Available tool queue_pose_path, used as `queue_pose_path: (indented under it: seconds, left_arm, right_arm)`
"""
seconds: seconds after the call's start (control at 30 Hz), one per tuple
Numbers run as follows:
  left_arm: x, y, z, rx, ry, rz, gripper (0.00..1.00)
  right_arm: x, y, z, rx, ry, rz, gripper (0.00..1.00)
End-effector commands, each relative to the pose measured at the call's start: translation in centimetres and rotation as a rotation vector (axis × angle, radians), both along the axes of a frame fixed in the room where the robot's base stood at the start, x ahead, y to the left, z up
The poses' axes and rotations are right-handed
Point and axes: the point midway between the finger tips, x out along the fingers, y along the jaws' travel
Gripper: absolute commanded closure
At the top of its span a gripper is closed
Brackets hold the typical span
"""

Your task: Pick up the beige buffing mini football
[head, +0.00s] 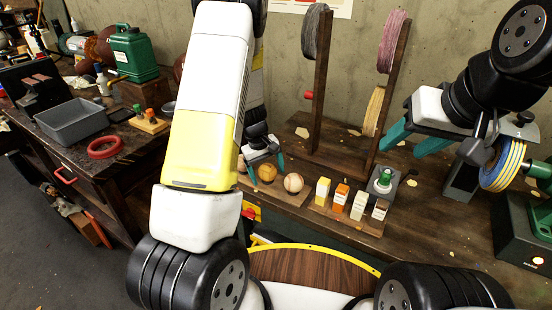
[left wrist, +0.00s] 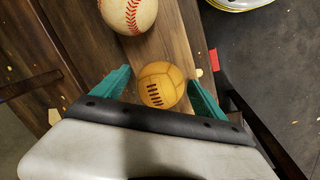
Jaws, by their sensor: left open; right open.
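The beige mini football (head: 267,173) is a small tan ball on a wooden board at the bench's front edge. In the left wrist view the football (left wrist: 161,88) shows dark lacing and lies between the two teal fingers. My left gripper (head: 262,160) is open just behind and above it in the head view. In the left wrist view the open left gripper (left wrist: 158,78) has a finger on each side of the ball. Whether a finger touches it I cannot tell. My right gripper (head: 402,152) is open and empty above the right part of the bench.
A white baseball (head: 293,183) with red stitching lies close to the right of the football; it also shows in the left wrist view (left wrist: 130,12). Several small bottles (head: 340,196) stand further right. A wooden spool rack (head: 320,85) rises behind. My left arm hides part of the bench.

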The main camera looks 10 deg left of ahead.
Motion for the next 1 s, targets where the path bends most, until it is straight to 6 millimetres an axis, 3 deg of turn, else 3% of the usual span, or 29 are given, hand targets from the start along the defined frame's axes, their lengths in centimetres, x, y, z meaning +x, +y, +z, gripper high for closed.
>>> queue_pose_path:
  seconds: [0.07,0.33,0.67,1.0]
  left_arm:
    - [0.0,0.0,0.0,0.0,0.0,0.0,0.18]
    - [0.0,0.0,0.0,0.0,0.0,0.0,0.71]
    - [0.0,0.0,0.4,0.0,-0.001,0.001,0.71]
    - [-0.5,-0.2,3.9,-0.002,-0.001,0.0,0.71]
  right_arm:
    - [0.0,0.0,0.0,0.0,0.0,0.0,0.49]
    - [0.0,0.0,0.0,0.0,0.0,0.0,0.49]
    - [0.0,0.0,0.0,0.0,0.0,0.0,0.49]
    - [0.0,0.0,0.0,0.0,0.0,0.0,0.49]
